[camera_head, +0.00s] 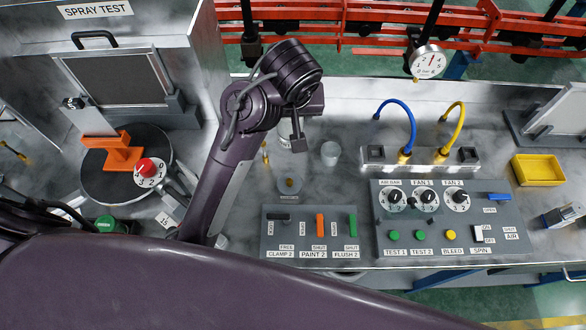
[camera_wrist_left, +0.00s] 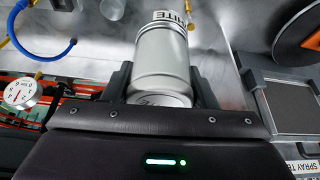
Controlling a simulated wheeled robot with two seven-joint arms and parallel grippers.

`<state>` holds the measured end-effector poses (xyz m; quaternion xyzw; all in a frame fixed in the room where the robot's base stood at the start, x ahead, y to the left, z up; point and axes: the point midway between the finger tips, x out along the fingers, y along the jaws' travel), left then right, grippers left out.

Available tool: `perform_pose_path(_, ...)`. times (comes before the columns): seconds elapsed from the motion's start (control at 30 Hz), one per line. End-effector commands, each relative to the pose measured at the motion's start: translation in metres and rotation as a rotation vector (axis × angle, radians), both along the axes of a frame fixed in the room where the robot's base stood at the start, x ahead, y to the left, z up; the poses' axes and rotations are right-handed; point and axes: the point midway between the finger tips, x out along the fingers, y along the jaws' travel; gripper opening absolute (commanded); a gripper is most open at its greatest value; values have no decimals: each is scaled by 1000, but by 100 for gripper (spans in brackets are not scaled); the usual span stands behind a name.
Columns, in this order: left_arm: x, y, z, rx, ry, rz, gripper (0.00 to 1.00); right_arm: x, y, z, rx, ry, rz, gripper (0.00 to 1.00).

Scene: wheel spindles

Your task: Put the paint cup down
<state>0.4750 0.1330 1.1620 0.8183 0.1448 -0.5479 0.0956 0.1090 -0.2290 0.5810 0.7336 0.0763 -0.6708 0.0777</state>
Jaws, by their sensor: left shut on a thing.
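The paint cup (camera_wrist_left: 162,55) is a pale grey metal cylinder with a dark-lettered label, partly readable as "ITE", in the left wrist view. My left gripper (camera_wrist_left: 163,82) is shut on it, one finger on each side. In the head view my left gripper (camera_head: 297,135) is over the steel bench, left of a small pale cup-like vessel (camera_head: 330,153). The held cup is mostly hidden under the gripper there, and I cannot tell whether its base touches the bench. My right gripper is not in view.
A panel with paint and flush switches (camera_head: 314,236) lies in front, with a round fitting (camera_head: 289,187) behind it. A knob panel (camera_head: 440,215), a block with blue and yellow hoses (camera_head: 420,158) and a yellow tray (camera_head: 538,170) stand to the right. A turntable (camera_head: 100,180) is left.

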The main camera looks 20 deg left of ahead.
Motion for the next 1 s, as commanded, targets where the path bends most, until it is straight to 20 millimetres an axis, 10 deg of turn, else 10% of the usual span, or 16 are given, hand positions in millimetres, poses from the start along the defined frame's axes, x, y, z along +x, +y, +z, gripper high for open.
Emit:
perform_pose_path(0.17,2,2,-33,-2,5,12,20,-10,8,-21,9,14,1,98)
perform_pose_path(0.6,2,4,-138,6,2,9,20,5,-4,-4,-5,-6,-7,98)
perform_pose_path(1.0,2,3,-185,4,-1,8,20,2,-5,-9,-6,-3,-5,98)
